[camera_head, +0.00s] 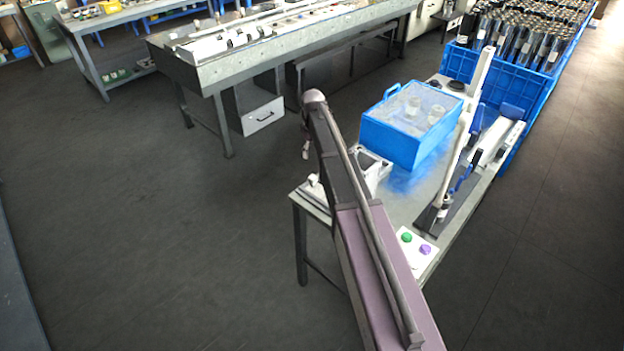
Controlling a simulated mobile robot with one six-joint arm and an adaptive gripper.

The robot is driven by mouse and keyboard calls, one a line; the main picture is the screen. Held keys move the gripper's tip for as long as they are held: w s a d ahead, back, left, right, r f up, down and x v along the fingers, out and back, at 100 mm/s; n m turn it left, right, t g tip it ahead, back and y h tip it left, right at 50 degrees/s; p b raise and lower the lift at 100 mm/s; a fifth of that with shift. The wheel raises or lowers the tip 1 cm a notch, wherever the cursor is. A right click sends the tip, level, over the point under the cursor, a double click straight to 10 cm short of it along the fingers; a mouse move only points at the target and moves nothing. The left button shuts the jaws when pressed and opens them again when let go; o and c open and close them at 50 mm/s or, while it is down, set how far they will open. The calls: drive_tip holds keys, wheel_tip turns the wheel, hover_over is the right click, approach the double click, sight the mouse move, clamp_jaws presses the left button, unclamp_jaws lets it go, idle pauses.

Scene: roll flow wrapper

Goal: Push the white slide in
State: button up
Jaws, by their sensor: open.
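A low metal table (408,208) carries the wrapper equipment. At its near left corner, pale white parts (314,188) stick out beside my arm; I cannot tell whether one of them is the white slide. A small white-and-dark unit (374,164) stands just right of my arm. My arm rises from the bottom and bends at its top end, covering part of this corner. A small pale piece hangs left of the arm, too small to identify.
A blue box with a clear lid (394,137) stands on the table. A control panel with green and purple buttons (418,249) sits at the near end. A blue crate of dark bottles (456,65) stands behind. The dark floor at left is clear.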

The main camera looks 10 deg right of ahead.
sight(313, 177)
drive_tip(key=shift+f+b, duration=6.2)
drive_tip(key=shift+f, duration=0.2)
